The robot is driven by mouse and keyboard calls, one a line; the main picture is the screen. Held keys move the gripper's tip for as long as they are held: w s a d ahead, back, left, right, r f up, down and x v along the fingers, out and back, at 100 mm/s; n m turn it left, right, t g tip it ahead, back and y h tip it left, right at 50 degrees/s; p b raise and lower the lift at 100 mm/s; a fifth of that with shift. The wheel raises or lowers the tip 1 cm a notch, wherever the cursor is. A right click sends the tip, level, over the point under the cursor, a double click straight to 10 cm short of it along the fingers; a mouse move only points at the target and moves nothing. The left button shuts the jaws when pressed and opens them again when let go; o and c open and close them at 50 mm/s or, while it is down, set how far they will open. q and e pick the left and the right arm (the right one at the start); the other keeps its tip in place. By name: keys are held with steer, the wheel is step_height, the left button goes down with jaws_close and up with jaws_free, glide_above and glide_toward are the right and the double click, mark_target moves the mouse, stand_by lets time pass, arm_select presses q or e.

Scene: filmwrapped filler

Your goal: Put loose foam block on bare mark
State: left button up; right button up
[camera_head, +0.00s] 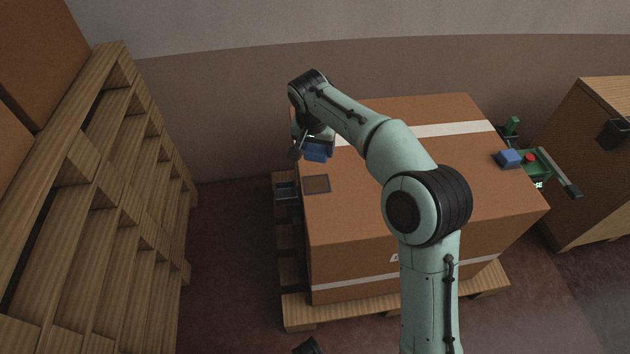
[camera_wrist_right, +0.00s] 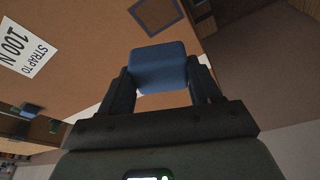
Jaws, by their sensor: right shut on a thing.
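My right gripper (camera_head: 312,147) is shut on a blue foam block (camera_head: 318,153), near the far left corner of a large brown carton (camera_head: 400,265). In the right wrist view the block (camera_wrist_right: 160,67) sits between the two dark fingers of the gripper (camera_wrist_right: 161,84). The bare mark (camera_head: 316,184), a dark-outlined square on the carton top, lies just nearer than the block and is empty. It also shows in the wrist view (camera_wrist_right: 157,14), partly cut off. I cannot tell the block's exact height above the carton. My left gripper is not clearly seen.
A second blue block (camera_head: 509,159) sits at the carton's right edge, beside a green device with a red button (camera_head: 530,158). White tape (camera_head: 440,131) crosses the carton top. The carton stands on a wooden pallet (camera_head: 345,318). Stacked wooden pallets (camera_head: 85,215) stand at left.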

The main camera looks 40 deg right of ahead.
arm_select(q)
steer(key=w+a+f+t+b, duration=0.1)
steer(key=w+a+f+b, duration=0.1)
steer(key=w+f, duration=0.1)
steer(key=shift+w+f+t+y, duration=0.3)
steer(key=shift+w, duration=0.5)
arm_select(e)
step_height(320, 180, down, 12)
steer(key=shift+r, duration=0.1)
arm_select(q)
steer(key=shift+a+b, duration=0.1)
steer(key=shift+b, duration=0.2)
arm_select(e)
steer(key=shift+a, duration=0.1)
steer(key=shift+f, duration=0.2)
steer(key=o, duration=1)
arm_select(q)
steer(key=shift+w+f, duration=0.1)
arm_select(e)
steer(key=shift+r, duration=0.15)
